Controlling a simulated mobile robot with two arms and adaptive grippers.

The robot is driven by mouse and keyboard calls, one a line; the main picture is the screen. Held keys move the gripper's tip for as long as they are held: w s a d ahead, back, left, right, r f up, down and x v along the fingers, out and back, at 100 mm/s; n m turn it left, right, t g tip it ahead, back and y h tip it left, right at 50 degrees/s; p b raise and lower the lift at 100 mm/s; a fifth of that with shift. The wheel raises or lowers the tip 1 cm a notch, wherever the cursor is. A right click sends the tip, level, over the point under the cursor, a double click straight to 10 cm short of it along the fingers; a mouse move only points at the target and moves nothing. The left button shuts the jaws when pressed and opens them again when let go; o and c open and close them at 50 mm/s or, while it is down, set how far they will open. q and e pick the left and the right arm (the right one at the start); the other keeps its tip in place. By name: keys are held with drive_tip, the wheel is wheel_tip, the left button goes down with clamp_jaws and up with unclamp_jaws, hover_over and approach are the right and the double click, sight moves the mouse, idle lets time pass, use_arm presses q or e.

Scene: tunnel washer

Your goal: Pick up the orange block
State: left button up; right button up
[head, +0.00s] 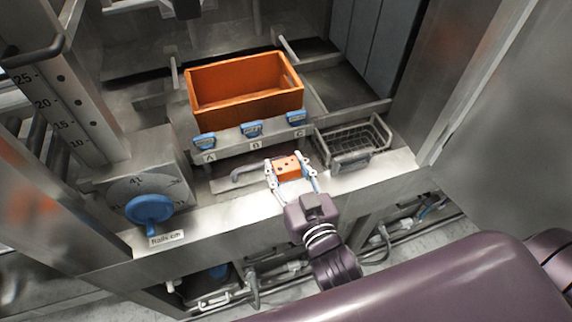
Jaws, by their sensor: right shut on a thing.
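The small orange block (287,167) with dark dots is in the middle of the head view, just in front of the steel ledge with the letters. My right gripper (291,172) reaches in from the lower right and is shut on the block, one finger on each side of it. I cannot tell whether the block touches the surface beneath it. My left gripper is not in view.
An orange crate (246,101) stands behind the ledge. Blue clips (252,129) sit along the ledge above letters A, B and C. A wire basket (352,138) is to the right. A blue knob (149,209) and a metal handle (246,172) are to the left.

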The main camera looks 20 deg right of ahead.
sight(286, 165)
wheel_tip(286, 165, up, 7)
drive_tip(key=p, duration=0.5)
drive_tip(key=shift+f, duration=0.2)
drive_tip(key=shift+r+p, duration=0.55)
drive_tip(key=shift+r, duration=0.75)
